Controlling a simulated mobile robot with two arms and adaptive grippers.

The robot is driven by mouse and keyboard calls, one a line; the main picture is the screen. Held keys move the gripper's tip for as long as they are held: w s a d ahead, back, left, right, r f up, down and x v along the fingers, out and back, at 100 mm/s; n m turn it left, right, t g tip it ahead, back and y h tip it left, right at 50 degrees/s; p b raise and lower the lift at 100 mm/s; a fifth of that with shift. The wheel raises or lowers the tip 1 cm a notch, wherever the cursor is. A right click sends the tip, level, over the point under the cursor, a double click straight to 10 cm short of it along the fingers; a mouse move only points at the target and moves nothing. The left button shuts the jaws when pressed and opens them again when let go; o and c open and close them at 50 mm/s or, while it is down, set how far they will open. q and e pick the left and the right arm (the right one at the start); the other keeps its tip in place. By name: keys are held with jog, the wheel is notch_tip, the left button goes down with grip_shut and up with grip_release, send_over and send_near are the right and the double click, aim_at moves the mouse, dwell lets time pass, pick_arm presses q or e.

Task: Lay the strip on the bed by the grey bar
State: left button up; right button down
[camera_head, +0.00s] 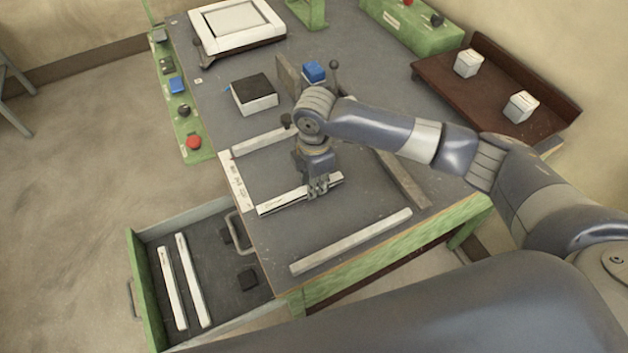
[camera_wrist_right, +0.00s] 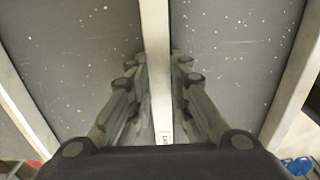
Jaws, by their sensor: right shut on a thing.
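My right gripper (camera_head: 318,190) is shut on a white strip (camera_head: 285,202) near its right end, over the dark grey bench top (camera_head: 240,222). I cannot tell whether the strip touches the bench. In the right wrist view the strip (camera_wrist_right: 155,50) runs up between the two fingers (camera_wrist_right: 160,85). A pale grey bar (camera_head: 350,242) lies along the bench's front edge, apart from the strip and roughly parallel. Another pale bar (camera_head: 264,141) lies behind the strip, and a browner bar (camera_head: 405,182) to the right. My left gripper is not in view.
An open green drawer (camera_head: 137,262) at the lower left holds two white strips (camera_head: 172,288). A white plate with printed marks (camera_head: 236,181) lies at the bench's left edge. A black-topped white box (camera_head: 254,97) and a brown tray (camera_head: 440,72) with two white blocks stand farther back.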

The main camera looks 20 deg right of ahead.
jog(key=shift+f, duration=0.15)
jog(key=c, duration=1.5)
grip_release()
notch_tip(320, 180, up, 12)
jog(key=shift+r+b, duration=0.2)
jog(key=shift+b, duration=0.85)
jog(key=shift+s+f, duration=0.1)
jog(key=shift+s, duration=0.05)
